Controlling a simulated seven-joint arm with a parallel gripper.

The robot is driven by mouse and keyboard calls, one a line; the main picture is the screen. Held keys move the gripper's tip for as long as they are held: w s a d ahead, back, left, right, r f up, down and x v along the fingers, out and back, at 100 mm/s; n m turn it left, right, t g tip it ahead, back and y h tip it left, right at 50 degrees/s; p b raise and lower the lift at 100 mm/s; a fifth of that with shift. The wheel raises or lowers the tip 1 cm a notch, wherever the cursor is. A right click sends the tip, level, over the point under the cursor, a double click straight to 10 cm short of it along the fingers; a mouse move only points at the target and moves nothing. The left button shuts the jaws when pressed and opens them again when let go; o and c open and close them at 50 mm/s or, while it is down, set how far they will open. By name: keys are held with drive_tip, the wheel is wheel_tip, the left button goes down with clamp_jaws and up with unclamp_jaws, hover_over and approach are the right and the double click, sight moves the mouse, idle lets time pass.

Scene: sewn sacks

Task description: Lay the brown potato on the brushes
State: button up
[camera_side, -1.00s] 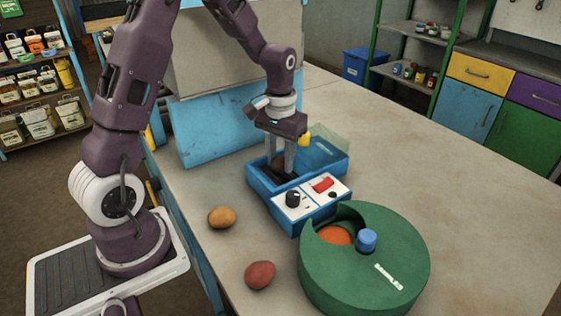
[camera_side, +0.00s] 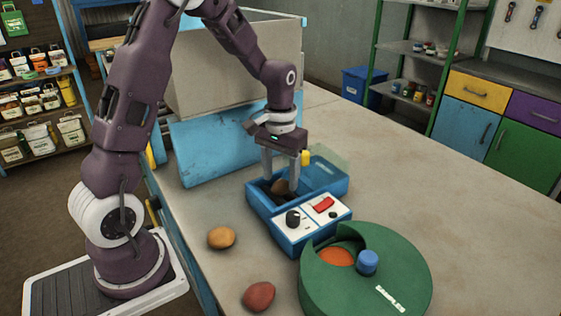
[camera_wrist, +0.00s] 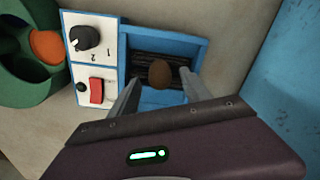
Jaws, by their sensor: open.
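The brown potato (camera_side: 280,187) lies in the open bay of the blue machine (camera_side: 262,202), on the dark ribbed brushes. In the wrist view the potato (camera_wrist: 160,73) rests on the brushes (camera_wrist: 148,59). My gripper (camera_side: 281,188) is open, its two fingers reaching down into the bay around the potato. In the wrist view the fingers (camera_wrist: 157,85) stand apart, with a gap to the potato on both sides. The machine's white panel (camera_side: 312,216) carries a black knob and a red switch.
A yellow-orange potato (camera_side: 221,238) and a red potato (camera_side: 259,296) lie on the table left of the machine. A round green container (camera_side: 385,290) with a blue knob stands in front, an orange thing (camera_side: 337,257) in its opening. The table's right side is clear.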

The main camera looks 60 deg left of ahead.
sight(281, 181)
wheel_tip(281, 181, up, 10)
drive_tip(key=s+d+r+m+t, duration=0.2)
drive_tip(key=s+d+r+t, duration=0.1)
drive_tip(key=s+d+r, duration=0.65)
drive_tip(key=s+d+f+m+t, duration=0.2)
drive_tip(key=s+f, duration=0.1)
drive_tip(key=s, duration=0.8)
drive_tip(key=shift+s+f+t, duration=0.2)
drive_tip(key=shift+t, duration=0.1)
drive_tip(key=shift+a, duration=0.1)
